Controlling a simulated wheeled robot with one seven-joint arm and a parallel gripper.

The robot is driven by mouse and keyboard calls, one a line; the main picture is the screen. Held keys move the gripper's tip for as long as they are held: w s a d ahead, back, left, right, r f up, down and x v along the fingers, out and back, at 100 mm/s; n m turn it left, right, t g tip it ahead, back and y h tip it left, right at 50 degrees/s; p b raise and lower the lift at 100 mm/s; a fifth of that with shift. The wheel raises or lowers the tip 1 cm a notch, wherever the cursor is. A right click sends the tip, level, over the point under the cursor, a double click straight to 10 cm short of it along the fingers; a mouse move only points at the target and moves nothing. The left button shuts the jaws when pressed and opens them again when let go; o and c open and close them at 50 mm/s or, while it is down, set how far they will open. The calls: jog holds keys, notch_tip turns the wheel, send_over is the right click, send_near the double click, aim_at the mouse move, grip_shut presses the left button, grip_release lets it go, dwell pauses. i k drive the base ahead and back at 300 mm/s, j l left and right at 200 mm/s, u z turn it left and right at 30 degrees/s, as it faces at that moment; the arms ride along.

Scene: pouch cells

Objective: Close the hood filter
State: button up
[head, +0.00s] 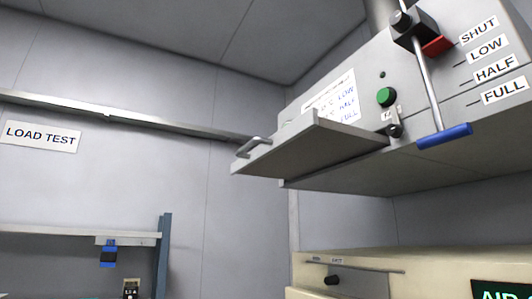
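The hood (430,160) is a grey metal box at the upper right of the head view. A flat grey panel (300,150), which looks like the hood filter, sticks out from the hood's front at its lower left. It stands open, with a bar handle (253,147) on its outer left end. I cannot tell whether it slides or hinges. My gripper is not in view.
A lever with a blue grip (444,136) hangs on the hood beside SHUT, LOW, HALF and FULL labels. A green button (386,97) and a small black knob (394,131) are near the panel. A cream cabinet (400,260) stands below. The space left of the handle looks clear.

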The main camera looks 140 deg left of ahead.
aim_at(311, 143)
jog(key=u, duration=4.3)
